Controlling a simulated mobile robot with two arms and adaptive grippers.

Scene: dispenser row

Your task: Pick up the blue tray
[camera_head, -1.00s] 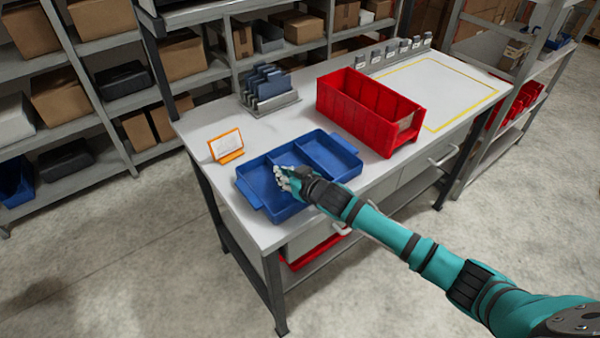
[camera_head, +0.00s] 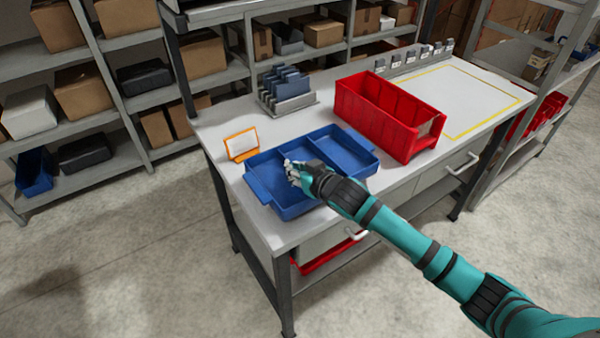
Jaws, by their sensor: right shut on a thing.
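The blue tray (camera_head: 272,200) is a shallow tray with two compartments and end handles, over the near left part of the white table (camera_head: 222,133). It looks about level and seems slightly raised, but I cannot tell for sure whether its underside is clear of the table. My right gripper (camera_head: 293,169) is shut on the tray at its near side, around the middle. The gripper and wrist hide part of the near wall and the exact contact. My left gripper is out of view.
An orange-framed card stand (camera_head: 242,145) stands close behind the tray's left end. A grey rack with blue-grey plates (camera_head: 287,90) is behind. A yellow-outlined area (camera_head: 470,100) on the table is clear.

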